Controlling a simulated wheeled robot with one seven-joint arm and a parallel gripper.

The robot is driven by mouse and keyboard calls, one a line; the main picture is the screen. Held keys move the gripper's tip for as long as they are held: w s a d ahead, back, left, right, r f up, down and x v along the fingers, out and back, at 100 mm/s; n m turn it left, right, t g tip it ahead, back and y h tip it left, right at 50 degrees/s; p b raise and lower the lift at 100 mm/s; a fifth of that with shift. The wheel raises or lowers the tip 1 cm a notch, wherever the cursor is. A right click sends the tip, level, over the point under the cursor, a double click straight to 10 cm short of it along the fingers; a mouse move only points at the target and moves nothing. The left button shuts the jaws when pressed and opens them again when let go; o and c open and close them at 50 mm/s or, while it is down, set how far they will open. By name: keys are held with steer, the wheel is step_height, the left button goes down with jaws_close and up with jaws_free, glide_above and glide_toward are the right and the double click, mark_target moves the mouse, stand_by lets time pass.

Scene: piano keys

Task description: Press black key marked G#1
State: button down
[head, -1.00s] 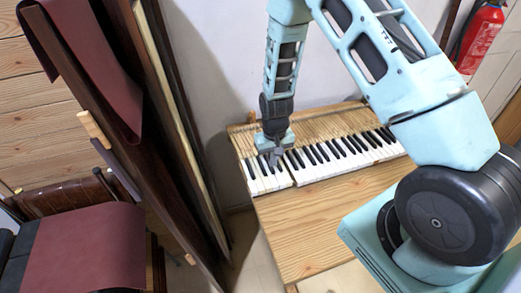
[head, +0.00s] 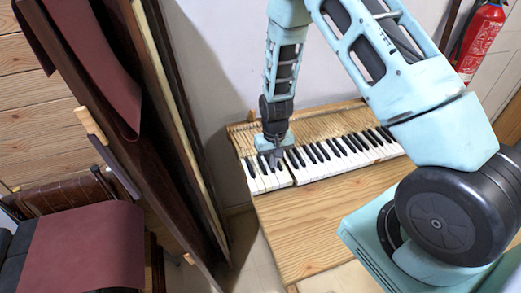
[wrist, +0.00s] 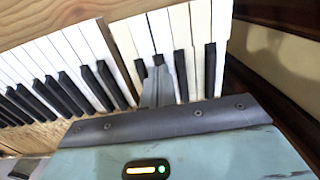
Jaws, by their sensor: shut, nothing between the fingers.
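The piano keyboard (head: 335,150) has white and black keys. My gripper (head: 277,164) is over its left part in the head view. In the wrist view my gripper (wrist: 158,66) is shut and empty, its narrow tips at the black keys. One black key end (wrist: 141,69) shows just left of the tips, and another black key (wrist: 182,76) lies just right of them. The fingers partly hide the keys beneath. I cannot tell whether the tips touch a key or whether one is pressed. No G#1 marking is readable, so I cannot tell which key it is.
A brown gap (wrist: 116,62) splits the keys left of my gripper in the wrist view. A bare wooden surface (head: 310,225) lies in front of the keyboard. A tall dark wooden piece (head: 165,120) stands left of it. A red fire extinguisher (head: 482,38) hangs at upper right.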

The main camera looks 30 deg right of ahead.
steer(key=shift+f+b, duration=0.35)
steer(key=shift+f, duration=0.25)
steer(key=shift+r, duration=0.15)
steer(key=shift+r, duration=0.1)
step_height(320, 180, up, 9)
steer(key=p, duration=0.6)
steer(key=shift+p, duration=0.35)
